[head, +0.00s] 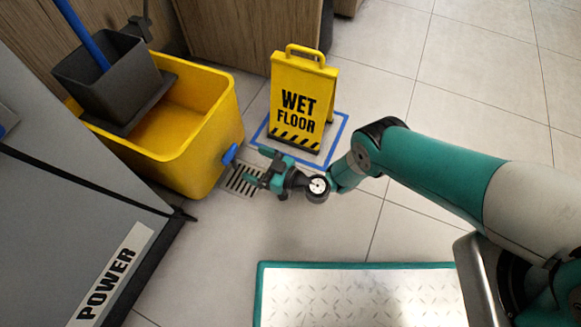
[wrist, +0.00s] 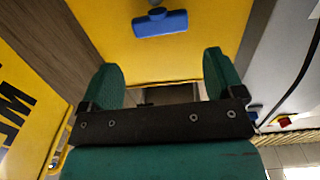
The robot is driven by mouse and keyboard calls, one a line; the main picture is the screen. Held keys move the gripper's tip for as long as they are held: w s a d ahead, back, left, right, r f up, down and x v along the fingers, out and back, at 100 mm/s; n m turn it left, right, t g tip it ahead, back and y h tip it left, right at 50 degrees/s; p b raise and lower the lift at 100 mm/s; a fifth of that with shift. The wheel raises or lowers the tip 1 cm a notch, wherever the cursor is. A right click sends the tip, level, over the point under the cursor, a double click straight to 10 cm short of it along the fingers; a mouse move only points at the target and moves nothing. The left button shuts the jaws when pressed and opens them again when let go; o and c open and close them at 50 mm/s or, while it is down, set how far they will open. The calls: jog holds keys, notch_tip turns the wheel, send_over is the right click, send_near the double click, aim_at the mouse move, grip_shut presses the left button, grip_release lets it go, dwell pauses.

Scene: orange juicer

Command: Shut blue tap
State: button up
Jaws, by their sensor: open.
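The blue tap (head: 229,154) sticks out from the right side of the yellow mop bucket (head: 172,135) in the head view. In the wrist view the blue tap (wrist: 160,23) shows as a wide bar on a short stem against the yellow wall (wrist: 100,20), beyond my fingertips. My gripper (head: 258,167) is open and empty, just right of the tap and above the floor drain. In the wrist view my gripper's two green fingers (wrist: 164,75) stand apart, with the tap's bar ahead between their lines. I see no contact with the tap.
A yellow wet floor sign (head: 303,100) stands on a blue-outlined square behind my gripper. A floor drain (head: 243,181) lies below. A grey cabinet marked POWER (head: 70,225) is at left. A green-edged metal plate (head: 350,295) lies in front. Tiles at upper right are clear.

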jog(key=p+v, duration=0.8)
jog(key=v, duration=0.2)
dwell(0.3)
